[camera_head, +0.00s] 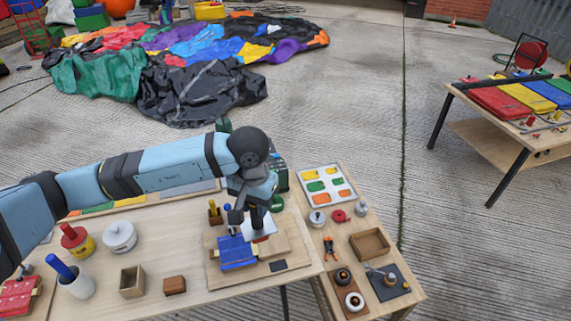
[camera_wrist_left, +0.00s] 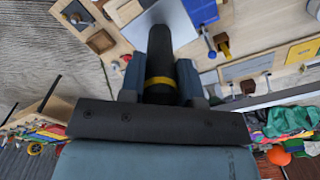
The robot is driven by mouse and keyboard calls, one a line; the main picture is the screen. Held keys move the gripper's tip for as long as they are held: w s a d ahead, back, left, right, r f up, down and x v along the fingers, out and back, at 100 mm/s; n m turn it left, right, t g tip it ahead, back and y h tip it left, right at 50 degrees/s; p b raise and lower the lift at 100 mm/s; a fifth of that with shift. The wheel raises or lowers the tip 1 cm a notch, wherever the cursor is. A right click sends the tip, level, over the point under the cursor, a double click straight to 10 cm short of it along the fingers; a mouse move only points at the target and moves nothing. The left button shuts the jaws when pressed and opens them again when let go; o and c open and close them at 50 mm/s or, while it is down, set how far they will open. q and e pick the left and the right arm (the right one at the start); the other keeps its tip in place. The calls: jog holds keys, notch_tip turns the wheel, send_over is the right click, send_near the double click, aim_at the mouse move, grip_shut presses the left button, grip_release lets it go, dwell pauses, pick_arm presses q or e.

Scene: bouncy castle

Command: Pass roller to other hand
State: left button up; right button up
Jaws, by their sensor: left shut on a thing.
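My left gripper (camera_head: 248,215) reaches in over the work table and points down above the wooden board (camera_head: 214,268). In the left wrist view, its two fingers (camera_wrist_left: 172,75) are shut on the roller (camera_wrist_left: 160,66), seen as a dark handle with a yellow band. The roller's far end is hard to make out. In the head view the gripper mostly hides the roller. A pale plate (camera_head: 265,226) shows just beside and below the fingers. My right gripper is in neither view.
A blue piece (camera_head: 237,253) lies on the board. A side table holds an open wooden box (camera_head: 369,244) and pliers (camera_head: 330,248).

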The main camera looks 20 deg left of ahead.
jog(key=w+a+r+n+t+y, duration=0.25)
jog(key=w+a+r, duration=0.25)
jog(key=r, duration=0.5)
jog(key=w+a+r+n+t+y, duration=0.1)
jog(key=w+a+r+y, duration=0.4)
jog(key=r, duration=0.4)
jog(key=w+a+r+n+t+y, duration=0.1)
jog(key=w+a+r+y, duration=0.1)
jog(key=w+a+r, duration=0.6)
pick_arm(q)
jog(key=w+d+r+m, duration=0.4)
jog(key=w+d+r, duration=0.1)
jog(key=d, duration=0.5)
jog(key=w+d+r+m, duration=0.4)
jog(key=d+r, duration=0.3)
jog(key=d, duration=0.3)
jog(key=shift+w+d+r, duration=0.15)
jog(key=shift+w+r, duration=0.2)
jog(key=shift+w, duration=0.25)
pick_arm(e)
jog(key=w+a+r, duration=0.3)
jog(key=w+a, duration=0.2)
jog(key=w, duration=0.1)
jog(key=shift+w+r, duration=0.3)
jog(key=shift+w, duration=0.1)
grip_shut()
pick_arm(q)
jog(key=o, duration=1)
jog(key=shift+r, duration=0.1)
